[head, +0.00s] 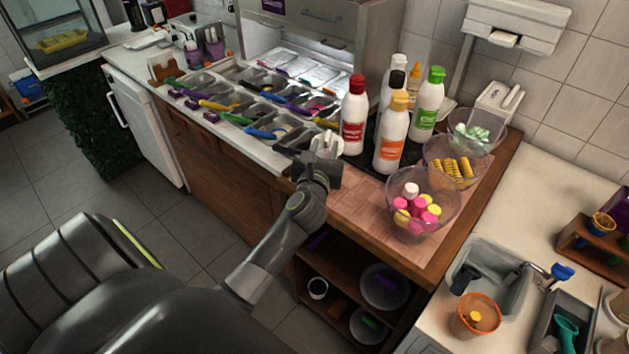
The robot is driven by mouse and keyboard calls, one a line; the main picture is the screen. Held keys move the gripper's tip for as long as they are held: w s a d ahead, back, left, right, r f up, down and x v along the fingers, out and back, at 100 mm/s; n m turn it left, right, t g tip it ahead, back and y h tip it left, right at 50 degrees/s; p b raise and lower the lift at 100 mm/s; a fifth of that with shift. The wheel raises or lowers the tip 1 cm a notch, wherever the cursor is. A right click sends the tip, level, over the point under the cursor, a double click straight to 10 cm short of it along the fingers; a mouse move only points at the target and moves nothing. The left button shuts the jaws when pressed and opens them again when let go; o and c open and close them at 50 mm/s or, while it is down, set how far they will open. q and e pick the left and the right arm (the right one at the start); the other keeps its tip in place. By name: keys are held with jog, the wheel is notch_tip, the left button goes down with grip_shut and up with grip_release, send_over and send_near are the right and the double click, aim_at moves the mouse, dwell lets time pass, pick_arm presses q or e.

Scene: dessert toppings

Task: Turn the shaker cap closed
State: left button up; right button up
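Several white bottles stand together on the counter. One has a red cap (353,117), one a yellow cap and orange label (391,138), one a green cap (427,107), and one behind has a black cap (398,62). I cannot tell which, if any, is the shaker. My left gripper (326,150) is at the counter's front edge, just left of and below the red-capped bottle. A small white shape shows at its tip; I cannot tell whether it is a held thing or part of the gripper, or whether the fingers are apart. My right gripper is out of view.
Glass bowls with pink and yellow pieces (451,222), yellow wafers (482,158) and pale green pieces (500,130) stand right of the bottles. Topping trays with coloured scoops (243,132) lie left. An orange cup (467,322) stands lower right. The wooden counter front is partly clear.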

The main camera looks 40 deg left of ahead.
pick_arm(q)
jog(key=b+v, duration=0.1)
jog(key=v, duration=1.1)
jog(key=shift+s, duration=0.3)
jog(key=shift+d, duration=0.15)
